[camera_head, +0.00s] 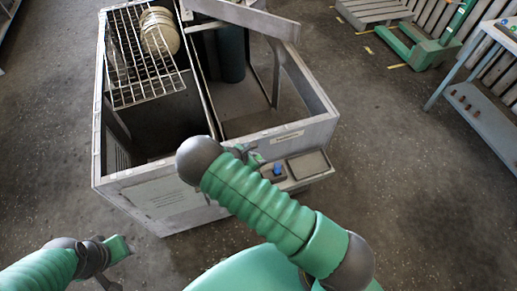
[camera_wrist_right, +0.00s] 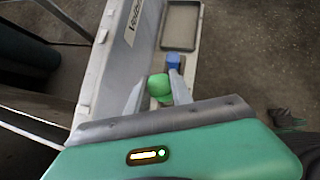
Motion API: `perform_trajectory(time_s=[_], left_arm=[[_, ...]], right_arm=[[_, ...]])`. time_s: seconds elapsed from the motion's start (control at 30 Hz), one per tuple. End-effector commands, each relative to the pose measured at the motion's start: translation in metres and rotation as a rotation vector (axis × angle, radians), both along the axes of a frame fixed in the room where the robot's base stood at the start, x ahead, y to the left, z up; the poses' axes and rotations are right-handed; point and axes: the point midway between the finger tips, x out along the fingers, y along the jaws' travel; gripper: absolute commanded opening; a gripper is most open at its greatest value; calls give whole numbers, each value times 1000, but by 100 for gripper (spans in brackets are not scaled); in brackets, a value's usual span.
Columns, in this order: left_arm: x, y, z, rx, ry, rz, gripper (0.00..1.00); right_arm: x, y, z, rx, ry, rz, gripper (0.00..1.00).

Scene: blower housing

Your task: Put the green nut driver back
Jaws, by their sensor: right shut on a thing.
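The green nut driver (camera_wrist_right: 160,85) shows as a rounded green handle end between the two grey fingers of my right gripper (camera_wrist_right: 158,92) in the right wrist view. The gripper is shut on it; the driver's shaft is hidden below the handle. In the head view my right gripper (camera_head: 256,160) is at the housing's near rim, beside the small holder, partly covered by my arm. A blue-handled tool (camera_wrist_right: 173,62) stands in the holder just beyond the fingers; it also shows in the head view (camera_head: 277,169). My left gripper (camera_head: 116,249) is at lower left, its fingers unclear.
The grey blower housing (camera_head: 166,190) is open on top, with a wire grille (camera_head: 146,84) and a raised lid. A shallow tray (camera_head: 308,166) sits beside the holder on the near rim. A pallet, green jack and table stand at the upper right. The floor between is clear.

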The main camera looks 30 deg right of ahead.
Motion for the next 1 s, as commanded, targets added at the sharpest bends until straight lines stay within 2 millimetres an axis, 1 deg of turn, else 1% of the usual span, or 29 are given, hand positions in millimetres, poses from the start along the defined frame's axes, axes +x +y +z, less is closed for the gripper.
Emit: perform_trajectory(time_s=[0.03,0.07,0.17,0.37,0.7,0.83,1.0], left_arm=[[0,0,5,0,1,0,36],[0,0,6,0,1,0,36],[0,0,3,0,1,0,36],[0,0,-13,0,1,1,36],[0,0,-53,0,1,1,36],[0,0,-60,0,1,1,36],[0,0,-61,0,1,1,36]], right_arm=[[3,-4,9,-22,8,16,0],[4,-7,12,-33,12,22,0],[6,-10,12,-48,18,31,0],[6,-10,-7,-47,19,29,0],[6,-9,-56,-45,17,29,0],[6,-9,-67,-44,16,28,0],[6,-9,-69,-44,15,28,0]])
